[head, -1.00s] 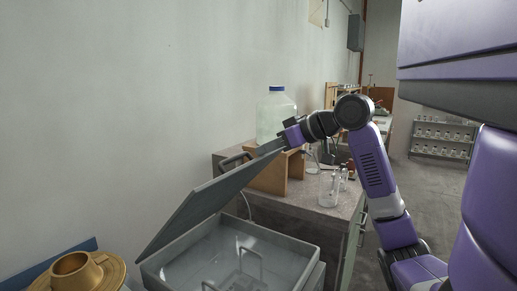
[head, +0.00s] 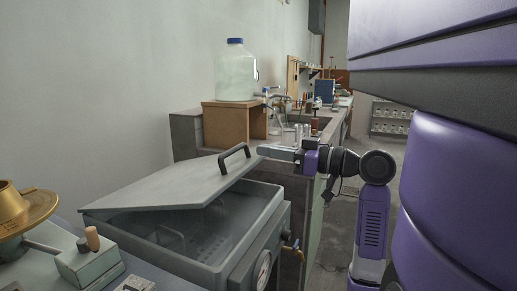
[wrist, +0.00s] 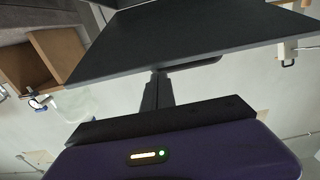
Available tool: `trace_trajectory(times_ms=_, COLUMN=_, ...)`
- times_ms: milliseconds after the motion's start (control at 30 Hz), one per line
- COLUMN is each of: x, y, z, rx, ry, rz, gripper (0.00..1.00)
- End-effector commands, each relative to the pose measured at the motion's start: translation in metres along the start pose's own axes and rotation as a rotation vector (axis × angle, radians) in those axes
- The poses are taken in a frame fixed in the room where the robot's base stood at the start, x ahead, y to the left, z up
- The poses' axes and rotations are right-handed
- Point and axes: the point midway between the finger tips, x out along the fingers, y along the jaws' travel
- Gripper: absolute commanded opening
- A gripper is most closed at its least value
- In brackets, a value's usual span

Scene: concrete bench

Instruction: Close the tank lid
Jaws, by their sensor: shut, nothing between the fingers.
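The grey tank (head: 265,222) stands at the lower middle of the head view. Its flat grey lid (head: 165,185) is partly open, tilted at a shallow angle, with a gap above the front and right rims. A black handle (head: 234,157) stands near the lid's far right edge. My gripper (head: 262,150) is shut and empty beside that edge, just right of the handle. In the wrist view, the shut fingers (wrist: 157,78) reach to the edge of the dark lid (wrist: 185,40). I cannot tell whether they touch it. A wire rack shows dimly inside the tank.
A wooden stand (head: 228,124) with a large clear jug (head: 236,75) is behind the tank on the bench. Glassware stands to its right. A brass piece (head: 22,212) and a small control box (head: 88,258) are at the lower left. The floor at right is open.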

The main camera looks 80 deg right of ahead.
Motion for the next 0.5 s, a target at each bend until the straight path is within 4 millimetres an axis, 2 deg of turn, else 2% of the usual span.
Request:
trace_trajectory(times_ms=33, x=-0.004, y=0.000, z=0.022, rx=0.005, ry=0.023, rz=0.001, gripper=0.00)
trace_trajectory(times_ms=100, x=-0.009, y=0.000, z=0.034, rx=0.005, ry=0.054, rz=0.001, gripper=0.00)
trace_trajectory(times_ms=300, x=-0.018, y=0.000, z=0.063, rx=0.001, ry=0.073, rz=0.001, gripper=0.00)
trace_trajectory(times_ms=500, x=-0.023, y=0.000, z=0.083, rx=0.000, ry=0.071, rz=0.000, gripper=0.00)
